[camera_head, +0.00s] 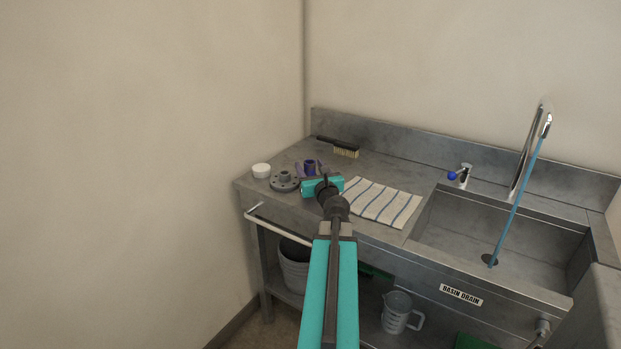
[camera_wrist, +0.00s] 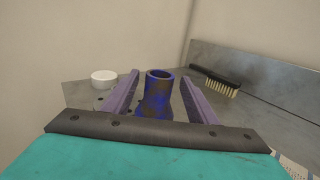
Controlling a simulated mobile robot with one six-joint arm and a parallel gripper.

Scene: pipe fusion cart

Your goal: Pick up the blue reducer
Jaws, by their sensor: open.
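The blue reducer (camera_wrist: 157,96) stands upright on the steel counter, with dark stains on its blue surface and an open round top. In the head view it (camera_head: 309,167) is a small dark blue shape near the counter's back left. My gripper (camera_wrist: 158,90) is open, with one purple finger on each side of the reducer. A gap shows between the reducer and each finger. In the head view my gripper (camera_head: 313,170) is partly hidden behind my wrist. The reducer's lower part is hidden behind the gripper's body in the wrist view.
A grey flange (camera_head: 285,181) and a white cap (camera_head: 261,170) stand left of the reducer. A brush (camera_head: 345,151) lies behind, towards the back wall. A striped cloth (camera_head: 382,203) lies to the right, before the sink basin (camera_head: 500,240) and its tall faucet (camera_head: 527,150).

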